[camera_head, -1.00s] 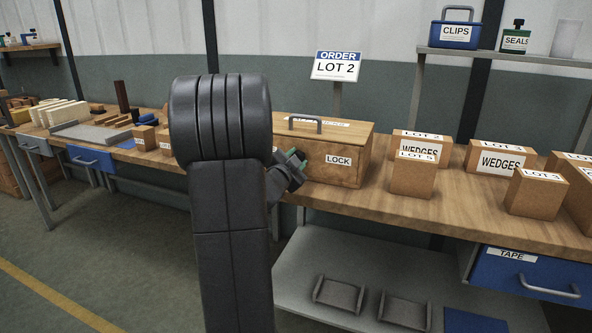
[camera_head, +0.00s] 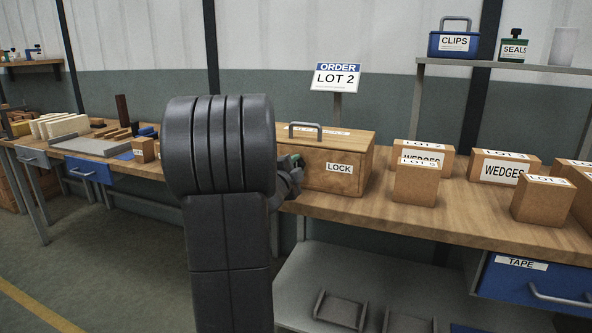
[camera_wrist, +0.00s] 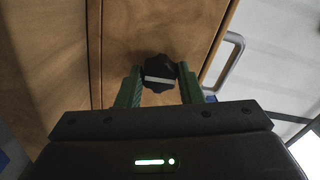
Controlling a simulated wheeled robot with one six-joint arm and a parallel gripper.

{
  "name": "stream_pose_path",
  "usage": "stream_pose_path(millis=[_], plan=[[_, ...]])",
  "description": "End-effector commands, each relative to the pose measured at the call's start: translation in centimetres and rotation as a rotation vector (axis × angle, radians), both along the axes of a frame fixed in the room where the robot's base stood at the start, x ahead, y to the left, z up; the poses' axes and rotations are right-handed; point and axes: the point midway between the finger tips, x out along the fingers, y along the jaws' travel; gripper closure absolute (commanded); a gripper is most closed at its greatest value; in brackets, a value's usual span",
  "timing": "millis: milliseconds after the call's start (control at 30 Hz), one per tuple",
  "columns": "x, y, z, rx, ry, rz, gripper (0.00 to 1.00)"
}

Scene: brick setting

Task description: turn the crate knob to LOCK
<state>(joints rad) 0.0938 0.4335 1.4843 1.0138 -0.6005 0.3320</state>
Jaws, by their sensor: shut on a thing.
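The wooden crate (camera_head: 350,150) stands on the bench, with a grey handle (camera_head: 306,128) on its lid and a LOCK label (camera_head: 339,168) on its front face. The black crate knob (camera_wrist: 159,72) shows in the wrist view, with a pale bar across it. My gripper (camera_wrist: 158,88) has its green fingers on both sides of the knob and is shut on it. In the head view my gripper (camera_head: 294,162) is at the left part of the crate front, and the knob is hidden there by my gripper and arm. Which way the knob points relative to LOCK I cannot tell.
Cardboard boxes (camera_head: 415,184) labelled with lots and WEDGES stand right of the crate. An order sign (camera_head: 336,78) reading LOT 2 is behind it. A blue TAPE drawer (camera_head: 530,280) is under the bench at right. Wooden pieces lie on the left bench.

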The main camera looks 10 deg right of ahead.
Motion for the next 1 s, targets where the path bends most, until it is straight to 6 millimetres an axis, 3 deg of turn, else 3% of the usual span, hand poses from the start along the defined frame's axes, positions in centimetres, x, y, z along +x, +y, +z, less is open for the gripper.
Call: stream_pose_path(millis=[300, 333, 400, 433, 767, 1000], plan=[[0.0, 0.0, -0.1, 0.002, 0.001, -0.002, 0.89], [0.0, 0.0, -0.1, 0.001, 0.001, -0.002, 0.61], [0.0, 0.0, -0.1, 0.001, 0.002, -0.001, 0.47], [0.0, 0.0, -0.1, 0.001, 0.001, -0.002, 0.45], [-0.3, 0.2, 0.0, 0.0, 0.0, 0.001, 0.45], [-3.4, 2.5, 0.1, 0.002, 0.0, 0.004, 0.45]])
